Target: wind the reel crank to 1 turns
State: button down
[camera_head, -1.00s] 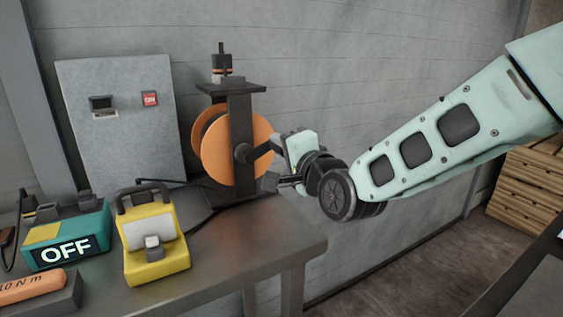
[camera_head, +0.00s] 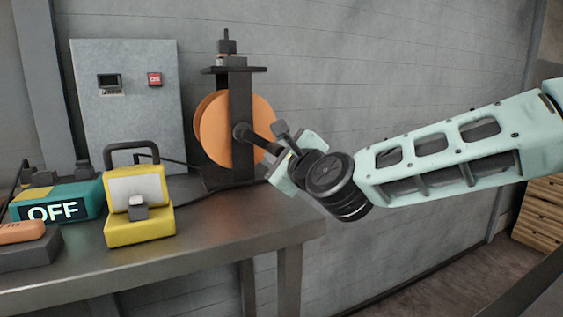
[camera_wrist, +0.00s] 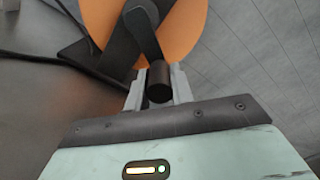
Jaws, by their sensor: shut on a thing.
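The orange reel (camera_head: 213,130) stands in a dark upright frame at the back right of the bench. Its dark crank arm (camera_head: 262,141) slants from the hub down to the right. In the wrist view the crank arm (camera_wrist: 142,32) leads from the hub to a dark round handle (camera_wrist: 159,80). My gripper (camera_wrist: 159,88) is shut around this handle, one grey finger on each side. In the head view my gripper (camera_head: 284,163) is at the outer end of the crank, and its fingertips are mostly hidden.
A yellow lamp-like unit (camera_head: 153,228), a teal box reading OFF (camera_head: 85,196) and an orange-topped block (camera_head: 25,252) stand on the bench (camera_head: 235,232), left of the reel. A grey wall panel (camera_head: 130,120) is behind. Wooden crates (camera_head: 540,212) lie far right.

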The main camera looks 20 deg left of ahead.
jog(key=f+m+b, duration=0.1)
jog(key=m+b, duration=0.1)
jog(key=s+a+f+m+b, duration=0.1)
jog(key=m+b, duration=0.2)
jog(key=b, duration=0.1)
jog(key=shift+s+a+f+m, duration=0.2)
jog(key=shift+s+f+m, duration=0.1)
jog(key=shift+f+m, duration=0.1)
jog(key=m+b, duration=0.1)
jog(key=s+a+m+b, duration=0.1)
jog(key=b, duration=0.1)
jog(key=shift+f+m, duration=0.25)
jog(key=shift+m, duration=0.05)
jog(key=m+b, duration=0.1)
jog(key=s+m+b, duration=0.1)
jog(key=b, duration=0.1)
jog(key=shift+a+m, duration=0.4)
jog(key=m+b, duration=0.1)
jog(key=s+a+m+b, duration=0.1)
jog(key=shift+s+r+m+b, duration=0.1)
jog(key=shift+m+b, duration=0.25)
jog(key=shift+m, duration=0.05)
jog(key=shift+s+a+r+m+b, duration=0.2)
jog(key=shift+s+r+m+b, duration=0.05)
jog(key=shift+m+b, duration=0.4)
jog(key=shift+r+m, duration=0.1)
jog(key=shift+m, duration=0.15)
jog(key=c, duration=1.2)
grip_release()
jog(key=shift+s, duration=0.1)
